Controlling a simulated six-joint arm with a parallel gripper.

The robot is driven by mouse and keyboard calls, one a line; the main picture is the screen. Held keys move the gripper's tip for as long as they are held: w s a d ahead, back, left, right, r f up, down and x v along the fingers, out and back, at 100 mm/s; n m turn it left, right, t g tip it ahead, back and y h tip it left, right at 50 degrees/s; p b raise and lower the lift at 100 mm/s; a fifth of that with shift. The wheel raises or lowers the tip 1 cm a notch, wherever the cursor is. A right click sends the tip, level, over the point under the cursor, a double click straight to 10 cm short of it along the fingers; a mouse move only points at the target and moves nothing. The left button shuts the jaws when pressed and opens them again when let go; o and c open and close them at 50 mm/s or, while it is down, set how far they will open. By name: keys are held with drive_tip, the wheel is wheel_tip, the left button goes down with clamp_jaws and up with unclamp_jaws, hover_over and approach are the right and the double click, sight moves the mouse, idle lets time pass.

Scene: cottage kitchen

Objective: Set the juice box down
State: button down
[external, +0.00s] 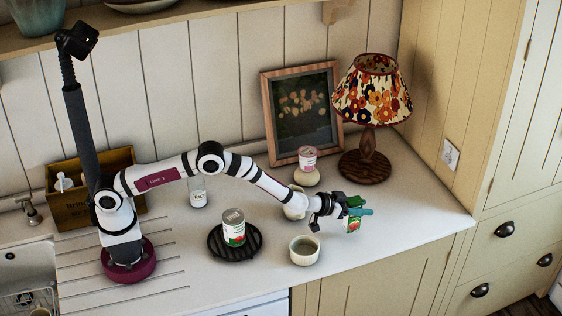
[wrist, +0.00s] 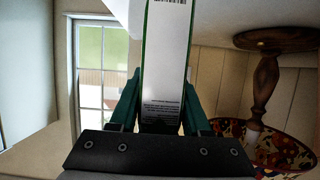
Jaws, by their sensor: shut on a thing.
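The juice box (external: 353,221) is a small green carton with red on its front, at the right of the counter in the external view. My gripper (external: 356,208) is shut on it, with the fingers on either side of its upper part. In the wrist view the juice box (wrist: 166,70) shows a white panel with a barcode and fine print, between my two green fingers (wrist: 160,115). It looks about upright. Whether its bottom touches the counter (external: 400,225) I cannot tell.
A cream bowl (external: 304,250) stands just left of the juice box. A tin (external: 233,228) sits on a black trivet (external: 215,247). A lamp (external: 365,165), a framed picture (external: 300,110) and a pink-labelled tub (external: 307,158) stand behind. The counter is clear toward the right.

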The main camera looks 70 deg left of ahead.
drive_tip(key=shift+f, duration=1.85)
drive_tip(key=shift+c, duration=1.8)
unclamp_jaws()
drive_tip(key=shift+r, duration=0.1)
drive_tip(key=shift+s+r, duration=0.15)
drive_tip(key=shift+s, duration=0.1)
drive_tip(key=s+a+r+m+g, duration=0.1)
drive_tip(key=s+a+r+g, duration=0.1)
drive_tip(key=s+r, duration=0.5)
drive_tip(key=s+a+r+m+g+h, duration=0.1)
drive_tip(key=s+r+g, duration=0.15)
drive_tip(key=s, duration=0.95)
drive_tip(key=s+a+r+m+g, duration=0.15)
drive_tip(key=s+r, duration=0.25)
drive_tip(key=s, duration=0.5)
drive_tip(key=s+a+r+m+g+y, duration=0.1)
drive_tip(key=s+a+g, duration=0.3)
drive_tip(key=s, duration=1)
drive_tip(key=s+a+r+m+g+y, duration=0.1)
drive_tip(key=s+a+g, duration=0.2)
drive_tip(key=s+a, duration=0.4)
drive_tip(key=s, duration=0.7)
drive_tip(key=shift+s+a+r+g+y, duration=0.15)
drive_tip(key=shift+s+a+g+y, duration=0.05)
drive_tip(key=shift+s+g+y, duration=0.2)
